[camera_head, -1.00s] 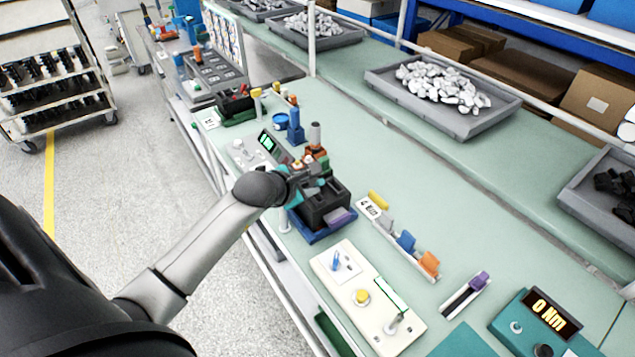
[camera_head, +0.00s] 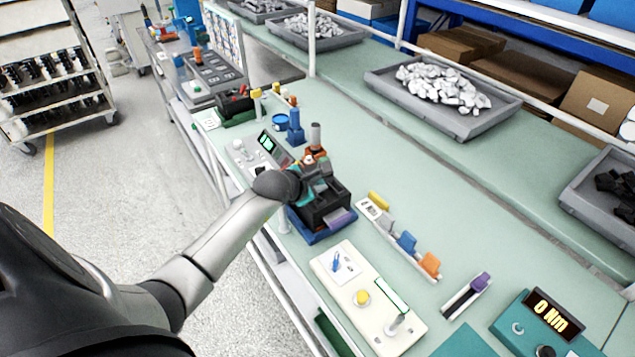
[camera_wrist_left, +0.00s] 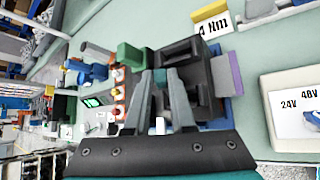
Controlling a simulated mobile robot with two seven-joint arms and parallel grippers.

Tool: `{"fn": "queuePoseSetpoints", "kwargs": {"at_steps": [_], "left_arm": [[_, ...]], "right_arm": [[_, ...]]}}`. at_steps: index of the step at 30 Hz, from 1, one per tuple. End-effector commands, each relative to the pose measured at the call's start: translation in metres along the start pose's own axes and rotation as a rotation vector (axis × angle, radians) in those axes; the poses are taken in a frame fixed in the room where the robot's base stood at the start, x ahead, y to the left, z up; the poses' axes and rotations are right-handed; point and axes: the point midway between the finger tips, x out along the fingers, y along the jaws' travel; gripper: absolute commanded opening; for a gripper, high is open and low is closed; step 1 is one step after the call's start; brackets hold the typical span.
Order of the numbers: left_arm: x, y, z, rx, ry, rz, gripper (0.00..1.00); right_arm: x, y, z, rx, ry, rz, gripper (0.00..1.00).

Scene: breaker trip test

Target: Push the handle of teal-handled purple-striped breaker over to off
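The purple-striped breaker (camera_head: 322,207) is a black block on a blue base on the near side of the green bench. Its purple stripe (camera_wrist_left: 235,75) is on the right in the left wrist view. A small teal part (camera_wrist_left: 160,78), seemingly its handle, shows between my left fingertips; most of it is hidden. My left gripper (camera_head: 316,180) is over the breaker's far-left end. In the left wrist view, my left gripper (camera_wrist_left: 160,88) has its two fingers apart on either side of the teal part; contact is unclear. My right gripper is out of view.
A small device with a green display (camera_head: 268,143) and coloured buttons stands just beyond the breaker. A rail of coloured tabs (camera_head: 405,241) and a cream switch panel (camera_head: 345,275) lie to the right. The bench between these and the grey tray (camera_head: 378,78) is clear.

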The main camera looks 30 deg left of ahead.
Motion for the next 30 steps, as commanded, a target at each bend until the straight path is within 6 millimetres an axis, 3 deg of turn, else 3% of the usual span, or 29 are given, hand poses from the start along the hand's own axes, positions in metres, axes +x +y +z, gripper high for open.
{"fn": "queuePoseSetpoints", "kwargs": {"at_steps": [6,20,30], "left_arm": [[0.000,0.000,0.000,0.000,0.000,0.000,0.00],[0.000,0.001,-0.001,-0.006,0.001,-0.007,0.00],[0.001,0.013,-0.003,-0.104,0.004,-0.103,0.00]], "right_arm": [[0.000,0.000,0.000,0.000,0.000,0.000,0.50],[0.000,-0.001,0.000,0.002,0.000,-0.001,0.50],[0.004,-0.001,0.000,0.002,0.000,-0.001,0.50]]}}
